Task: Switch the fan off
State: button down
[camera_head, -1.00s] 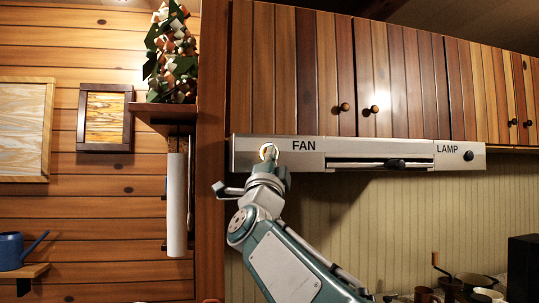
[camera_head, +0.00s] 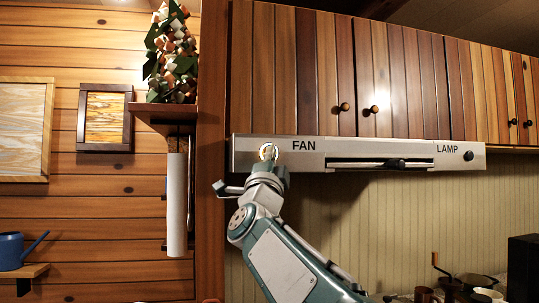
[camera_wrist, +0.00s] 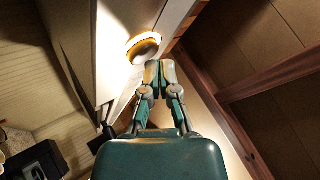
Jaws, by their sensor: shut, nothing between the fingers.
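The fan control is a pale round knob (camera_head: 264,151) at the left end of a metal range hood panel (camera_head: 380,150), left of the word FAN. In the wrist view the knob (camera_wrist: 143,47) shows as a bright ring with a yellowish rim. My gripper (camera_head: 270,168) is at the knob, partly covering its lower right side. In the wrist view my gripper (camera_wrist: 160,70) is shut and empty, its fingertips together at the knob's lower right edge. I cannot tell whether they touch it. The knob's exact turn is unclear.
A dark slider knob (camera_head: 397,163) and a dark LAMP knob (camera_head: 468,156) are farther right on the panel. Wooden cabinets (camera_head: 390,80) are above. A paper towel roll (camera_head: 177,205) hangs to the left. Mugs and a grinder (camera_head: 440,272) stand below right.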

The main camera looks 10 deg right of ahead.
jog(key=shift+w, duration=0.35)
dwell(0.3)
jog(key=shift+s, duration=0.95)
jog(key=s, duration=0.6)
dwell(0.5)
